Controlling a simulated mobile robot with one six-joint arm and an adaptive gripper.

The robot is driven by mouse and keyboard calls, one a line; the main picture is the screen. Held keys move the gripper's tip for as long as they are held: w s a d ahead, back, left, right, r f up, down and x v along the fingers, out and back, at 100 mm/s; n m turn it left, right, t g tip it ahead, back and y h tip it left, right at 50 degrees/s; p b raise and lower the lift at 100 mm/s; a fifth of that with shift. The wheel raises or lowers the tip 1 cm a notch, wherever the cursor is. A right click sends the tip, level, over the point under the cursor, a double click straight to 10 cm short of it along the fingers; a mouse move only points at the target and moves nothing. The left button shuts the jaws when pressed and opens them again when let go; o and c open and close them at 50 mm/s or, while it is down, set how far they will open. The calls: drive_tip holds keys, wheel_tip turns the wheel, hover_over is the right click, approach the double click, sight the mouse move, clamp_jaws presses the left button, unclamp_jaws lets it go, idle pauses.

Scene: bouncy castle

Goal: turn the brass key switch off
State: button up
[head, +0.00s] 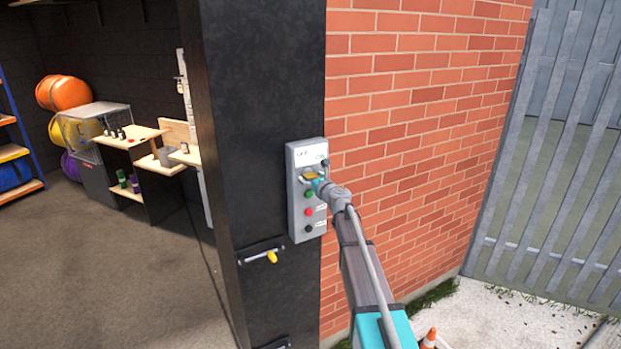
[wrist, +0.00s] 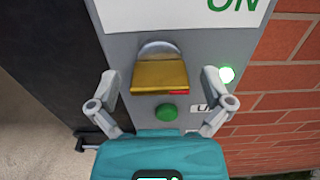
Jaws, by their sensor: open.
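The brass key switch (head: 309,174) is near the top of a grey control box on a black pillar. In the wrist view the brass key (wrist: 160,75) is large and central, with a round grey metal part behind its upper edge and a bit of red at its lower right. My gripper (wrist: 159,74) is open, with one finger on each side of the key and a visible gap on both sides. In the head view my gripper (head: 318,181) is at the box and partly covers the key. A label reading "ON" (wrist: 233,4) is above right.
The control box (head: 296,225) also has a green button (head: 309,194), a red button (head: 308,211) and a black button (head: 309,228). A lit lamp (wrist: 226,74) is right of the key. A brick wall (head: 410,120) is at right.

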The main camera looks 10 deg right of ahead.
drive_tip(key=c, duration=1.1)
drive_tip(key=shift+c, duration=0.2)
drive_tip(key=shift+n, duration=0.4)
drive_tip(key=n, duration=0.4)
drive_tip(key=shift+w, duration=0.1)
drive_tip(key=n, duration=0.4)
drive_tip(key=shift+r+n, duration=0.1)
drive_tip(key=shift+n, duration=0.2)
drive_tip(key=n, duration=0.4)
drive_tip(key=shift+n, duration=2.3)
drive_tip(key=shift+d, duration=0.1)
